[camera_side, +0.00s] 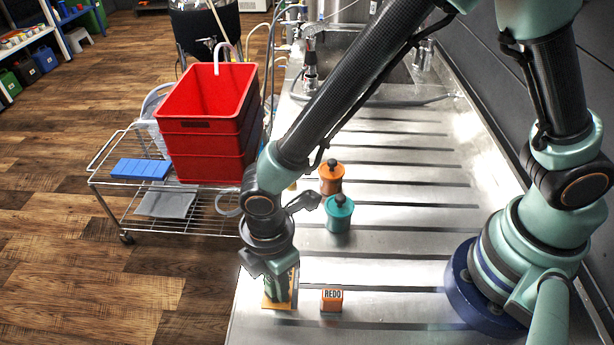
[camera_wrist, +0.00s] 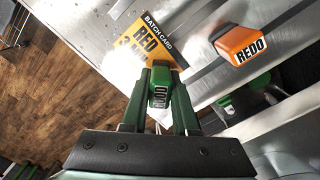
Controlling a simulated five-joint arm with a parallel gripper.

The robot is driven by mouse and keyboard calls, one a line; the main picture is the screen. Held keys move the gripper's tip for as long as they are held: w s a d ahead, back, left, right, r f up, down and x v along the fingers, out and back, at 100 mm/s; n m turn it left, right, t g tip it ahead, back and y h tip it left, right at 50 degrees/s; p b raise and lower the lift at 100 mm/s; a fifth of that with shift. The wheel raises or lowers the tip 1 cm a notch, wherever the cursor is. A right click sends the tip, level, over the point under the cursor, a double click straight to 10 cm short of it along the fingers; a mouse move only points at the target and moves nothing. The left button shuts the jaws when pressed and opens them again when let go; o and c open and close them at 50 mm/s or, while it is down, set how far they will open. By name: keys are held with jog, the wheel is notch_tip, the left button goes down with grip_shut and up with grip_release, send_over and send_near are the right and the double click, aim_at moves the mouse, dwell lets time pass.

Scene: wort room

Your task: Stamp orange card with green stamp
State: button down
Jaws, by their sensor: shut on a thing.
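My gripper (camera_side: 276,276) is low over the near left part of the metal counter. In the wrist view its dark green jaws (camera_wrist: 161,95) are shut on the green stamp (camera_wrist: 159,88), whose top shows between the tips. The orange card (camera_side: 269,304) lies flat under the gripper, near the counter's left edge. In the wrist view the card (camera_wrist: 149,45) reads "BATCH CARD", with large letters "RED" below. The jaws and stamp hide its lower part. I cannot tell whether the stamp touches the card.
An orange block marked "REDO" (camera_side: 332,300) stands right of the card. Orange (camera_side: 331,181) and teal (camera_side: 339,216) pots with black knobs stand farther back. A wire cart with red crates (camera_side: 207,110) is left of the counter (camera_side: 400,250). The counter's right-middle is clear.

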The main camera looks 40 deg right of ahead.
jog(key=shift+f, duration=0.55)
dwell(0.9)
jog(key=shift+r, duration=3.55)
jog(key=shift+w, duration=0.1)
jog(key=w+d+r+m, duration=0.2)
jog(key=d+m, duration=0.4)
jog(key=d, duration=0.3)
jog(key=w+d+r+m, duration=0.3)
jog(key=d+r+m, duration=0.2)
jog(key=d, duration=0.5)
jog(key=w+d+r+m, duration=0.2)
jog(key=d+r+m, duration=0.1)
jog(key=d+m, duration=0.4)
jog(key=shift+w+d+r, duration=0.35)
jog(key=shift+w+d, duration=0.05)
jog(key=shift+d, duration=0.8)
jog(key=shift+a, duration=0.1)
